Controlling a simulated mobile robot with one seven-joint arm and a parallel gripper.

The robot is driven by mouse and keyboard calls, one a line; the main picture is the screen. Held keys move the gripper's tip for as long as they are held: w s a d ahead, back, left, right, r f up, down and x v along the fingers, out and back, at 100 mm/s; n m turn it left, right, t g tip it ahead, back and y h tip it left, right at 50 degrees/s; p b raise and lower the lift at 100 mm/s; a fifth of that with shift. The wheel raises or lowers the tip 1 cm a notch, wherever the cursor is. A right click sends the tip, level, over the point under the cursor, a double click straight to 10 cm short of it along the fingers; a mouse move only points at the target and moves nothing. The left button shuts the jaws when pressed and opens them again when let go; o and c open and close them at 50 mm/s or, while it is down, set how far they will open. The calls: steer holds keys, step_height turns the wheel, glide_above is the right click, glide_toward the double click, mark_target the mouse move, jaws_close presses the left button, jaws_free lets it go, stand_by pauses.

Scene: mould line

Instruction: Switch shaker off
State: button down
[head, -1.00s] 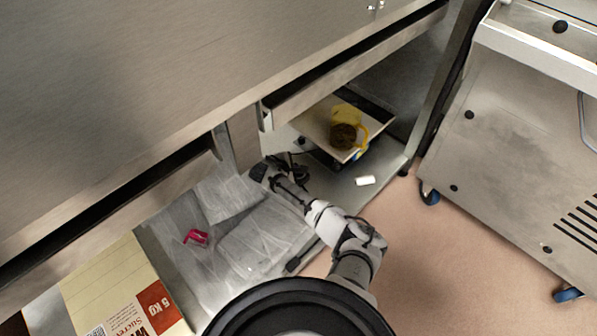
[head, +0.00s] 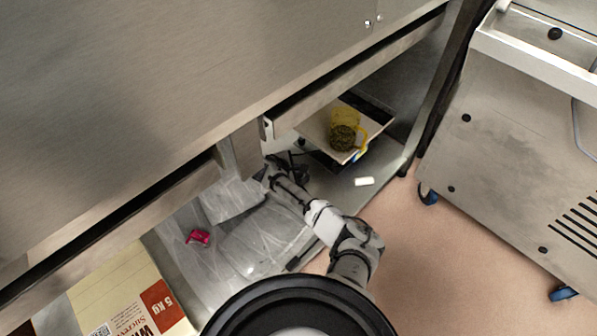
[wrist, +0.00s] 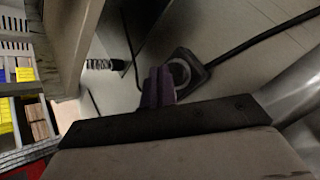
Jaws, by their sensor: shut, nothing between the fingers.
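The shaker is a flat platform (head: 315,128) on a dark base on the low shelf, with a yellow jug (head: 346,117) holding dark contents on top. A dark square box with a round grey centre (wrist: 186,72) and a black cable lies on the floor surface in the wrist view. I cannot tell for sure that it is the shaker's switch. My gripper (wrist: 158,88) shows purple fingertips, shut and empty, just in front of the box's left side. I cannot tell whether they touch it. In the head view my gripper (head: 272,168) is beside the shaker's left, beneath the bench.
A post (head: 240,153) stands close to my gripper. A white block (head: 364,181) lies on the shelf. Clear plastic bags (head: 260,240) with a pink item (head: 198,237) lie left. A metal cart (head: 510,140) stands right; the floor between is clear. A coiled spring-like part (wrist: 105,64) is near.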

steer(key=shift+r+p, duration=2.6)
steer(key=shift+r, duration=0.15)
